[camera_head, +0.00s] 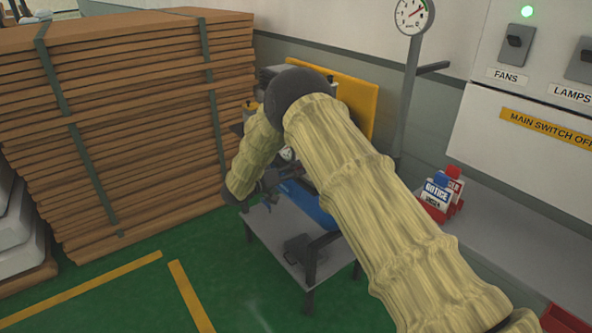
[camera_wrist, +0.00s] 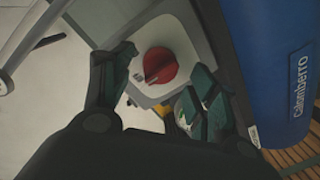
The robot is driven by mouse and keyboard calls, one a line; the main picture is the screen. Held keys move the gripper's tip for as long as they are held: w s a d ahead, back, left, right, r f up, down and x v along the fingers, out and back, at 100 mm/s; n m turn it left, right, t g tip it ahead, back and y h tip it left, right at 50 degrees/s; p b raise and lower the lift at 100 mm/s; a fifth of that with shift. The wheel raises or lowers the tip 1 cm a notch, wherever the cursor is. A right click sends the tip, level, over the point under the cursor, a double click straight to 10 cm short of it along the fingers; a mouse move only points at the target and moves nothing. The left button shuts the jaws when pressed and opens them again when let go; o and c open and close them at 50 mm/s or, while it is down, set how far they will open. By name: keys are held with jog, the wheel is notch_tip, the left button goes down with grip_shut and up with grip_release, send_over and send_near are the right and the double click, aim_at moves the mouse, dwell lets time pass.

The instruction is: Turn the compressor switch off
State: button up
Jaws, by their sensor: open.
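The compressor switch is a round red knob (camera_wrist: 160,65) on a light grey box (camera_wrist: 185,40), seen in the wrist view. My gripper (camera_wrist: 160,64) is open, with one dark finger on each side of the knob. Nothing shows held between the fingers, and I cannot tell whether either touches the knob. The compressor's blue tank (camera_wrist: 275,65), with the name "calomberro", is to the right. In the head view the blue tank (camera_head: 312,208) sits on a small grey table, partly hidden by my sleeved arm. The knob is hidden there.
A tall strapped stack of wooden boards (camera_head: 130,120) stands left of the table (camera_head: 290,258). Green floor is clear in front.

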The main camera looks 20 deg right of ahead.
jog(key=v, duration=1)
jog(key=shift+s, duration=0.1)
